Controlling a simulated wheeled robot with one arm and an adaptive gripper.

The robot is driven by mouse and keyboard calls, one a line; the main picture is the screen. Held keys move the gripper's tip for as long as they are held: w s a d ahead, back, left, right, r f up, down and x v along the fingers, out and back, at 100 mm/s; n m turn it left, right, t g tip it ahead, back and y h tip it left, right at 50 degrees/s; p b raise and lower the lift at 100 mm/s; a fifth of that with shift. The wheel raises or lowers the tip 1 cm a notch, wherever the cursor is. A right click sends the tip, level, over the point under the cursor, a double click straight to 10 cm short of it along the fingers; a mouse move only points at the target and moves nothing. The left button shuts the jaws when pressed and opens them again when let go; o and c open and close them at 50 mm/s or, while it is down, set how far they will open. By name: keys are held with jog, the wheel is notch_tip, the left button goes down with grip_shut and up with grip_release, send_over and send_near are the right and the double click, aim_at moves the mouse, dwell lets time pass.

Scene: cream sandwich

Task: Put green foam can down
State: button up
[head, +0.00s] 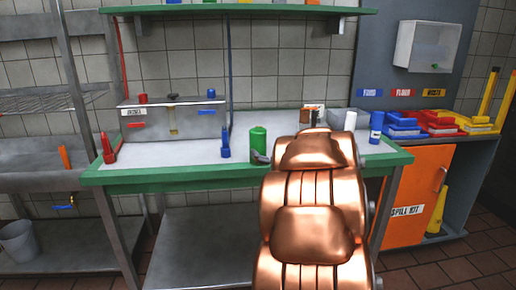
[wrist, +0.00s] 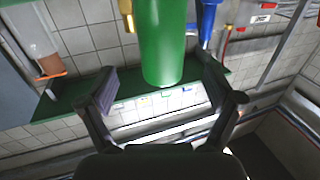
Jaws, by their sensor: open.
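The green foam can (head: 258,139) stands upright on the grey worktop near its green front edge, in the head view. In the wrist view the green can (wrist: 162,42) fills the top middle, with the picture turned over. My gripper (wrist: 160,82) is open, with one finger on each side of the can and gaps visible between them. In the head view only a grey piece of my gripper (head: 259,157) shows by the can's base; my copper arm hides the rest.
A blue bottle (head: 225,144) stands left of the can, and a red bottle (head: 108,148) at the worktop's left end. A white bottle (head: 350,121) and a blue-labelled bottle (head: 376,126) stand at the right. A green shelf (head: 240,11) runs above. The worktop's left-middle is clear.

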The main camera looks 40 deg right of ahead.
aim_at(258, 130)
jog(key=shift+r+b+x, duration=0.15)
jog(key=shift+r+x, duration=0.05)
jog(key=shift+x, duration=1.05)
jog(key=shift+r+b+x, duration=0.1)
jog(key=shift+r+x, duration=0.1)
jog(key=shift+x, duration=1.1)
jog(key=shift+r+b+x, duration=0.15)
jog(key=shift+x, duration=1.1)
jog(key=shift+a, duration=0.1)
grip_shut()
jog(key=shift+r+p, duration=0.6)
jog(key=shift+r, duration=1.3)
jog(key=shift+s+a+f, duration=0.1)
jog(key=shift+s+a, duration=0.1)
jog(key=shift+a, duration=0.05)
jog(key=s+a+r, duration=0.1)
jog(key=s+a, duration=0.7)
jog(key=a, duration=0.4)
jog(key=shift+s+a+r, duration=0.2)
jog(key=shift+s+a, duration=0.15)
jog(key=shift+s, duration=0.05)
